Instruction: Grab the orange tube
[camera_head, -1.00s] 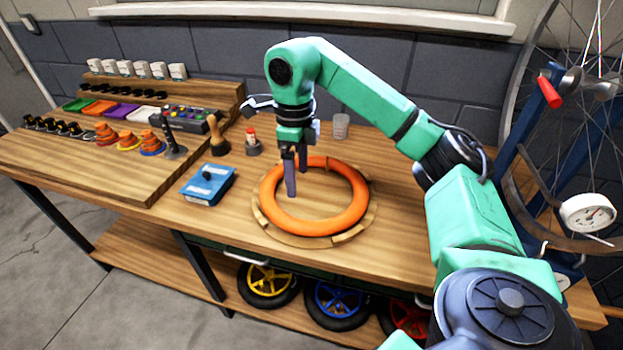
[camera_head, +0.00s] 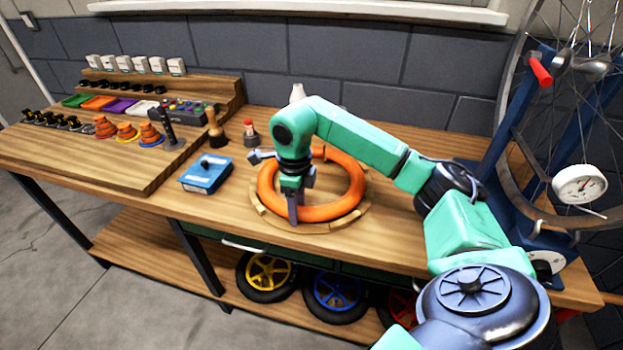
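The orange tube (camera_head: 345,205) is a thick ring lying flat on a round wooden holder (camera_head: 322,229) on the bench. My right gripper (camera_head: 293,212) points down at the near-left part of the ring. One finger shows in front of the tube; the other is hidden behind the gripper body or the ring. I cannot tell whether the fingers are apart or touch the tube. My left gripper is not in view.
A blue box (camera_head: 206,174) lies left of the ring, with a brush (camera_head: 215,135) and a small red-capped bottle (camera_head: 249,132) behind it. Stepped wooden racks fill the left. A wheel stand with a dial gauge (camera_head: 580,185) stands at right.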

